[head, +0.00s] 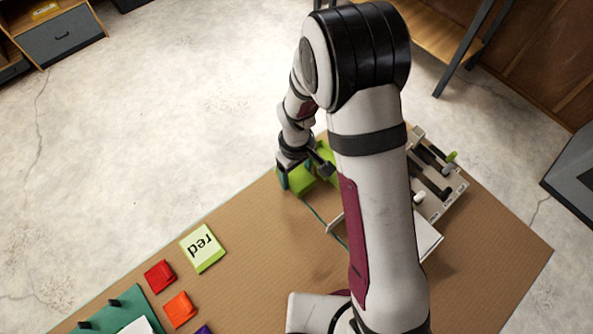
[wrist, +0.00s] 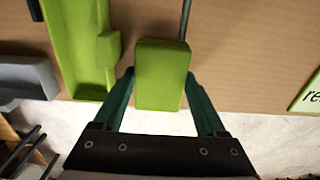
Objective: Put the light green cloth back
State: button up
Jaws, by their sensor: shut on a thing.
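My gripper (wrist: 160,85) is shut on a light green, box-shaped piece (wrist: 163,62), gripped at both sides between dark green fingers. It looks like the light green cloth, folded, though its texture does not show. In the head view the held piece (head: 299,183) is over the far edge of the brown board, partly hidden by my wrist. A longer lime green holder (wrist: 75,45) lies just left of it in the wrist view. I cannot tell how high the held piece is above the board.
A light green pad marked "red" (head: 203,248) lies on the brown board (head: 270,235). Red (head: 159,275) and orange (head: 180,309) blocks lie near it. The board's middle is mostly clear.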

aim_at(296, 174)
jog(key=o, duration=1.1)
jog(key=shift+f, duration=0.1)
jog(key=shift+o, duration=0.2)
notch_tip(296, 174, up, 12)
jog(key=s+d+r+m+y, duration=0.1)
jog(key=s+d+r+m, duration=0.3)
jog(key=s+m, duration=0.3)
jog(key=s+d+r+m, duration=0.5)
jog(key=s+d+m, duration=0.1)
jog(key=s, duration=0.7)
jog(key=shift+s+r+m+y, duration=0.2)
jog(key=shift+m+y, duration=0.2)
jog(key=shift+m, duration=0.4)
